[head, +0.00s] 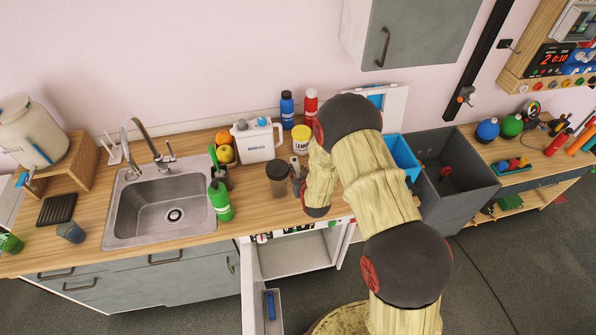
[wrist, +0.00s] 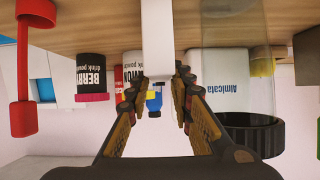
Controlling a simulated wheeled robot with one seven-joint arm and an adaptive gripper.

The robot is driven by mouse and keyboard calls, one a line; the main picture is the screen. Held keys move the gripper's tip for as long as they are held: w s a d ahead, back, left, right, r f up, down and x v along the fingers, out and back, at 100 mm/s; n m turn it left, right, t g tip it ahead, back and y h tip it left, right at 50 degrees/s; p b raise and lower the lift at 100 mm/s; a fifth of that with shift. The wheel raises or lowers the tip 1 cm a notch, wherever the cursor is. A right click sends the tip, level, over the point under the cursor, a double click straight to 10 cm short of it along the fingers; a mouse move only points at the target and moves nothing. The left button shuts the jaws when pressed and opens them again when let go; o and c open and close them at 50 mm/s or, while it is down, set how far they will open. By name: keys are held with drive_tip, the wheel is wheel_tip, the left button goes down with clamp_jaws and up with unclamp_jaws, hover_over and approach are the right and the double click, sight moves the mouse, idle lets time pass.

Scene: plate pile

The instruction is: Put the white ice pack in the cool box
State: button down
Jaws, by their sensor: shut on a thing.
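My gripper (wrist: 158,82) is shut on the white ice pack (wrist: 157,38), which shows as a plain white slab rising from between the fingers in the wrist view. In the head view my own arm covers most of the gripper and I cannot make out the pack. The cool box (head: 403,155) is blue and stands on the counter to the right, partly behind my arm. Its white lid (head: 397,105) stands open at the back, with a blue inner panel. The inside of the box is hidden.
A brown cup (head: 277,180), a yellow lemon tin (head: 301,144) and a white jug (head: 257,143) stand close to my gripper. Blue (head: 287,110) and red (head: 311,105) bottles stand behind. A grey bin (head: 452,205) is to the right. A cabinet door (head: 254,290) hangs open below.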

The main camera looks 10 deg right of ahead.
drive_tip(key=shift+f, duration=0.2)
drive_tip(key=c, duration=1.8)
unclamp_jaws()
drive_tip(key=shift+c, duration=0.2)
drive_tip(key=shift+r, duration=0.15)
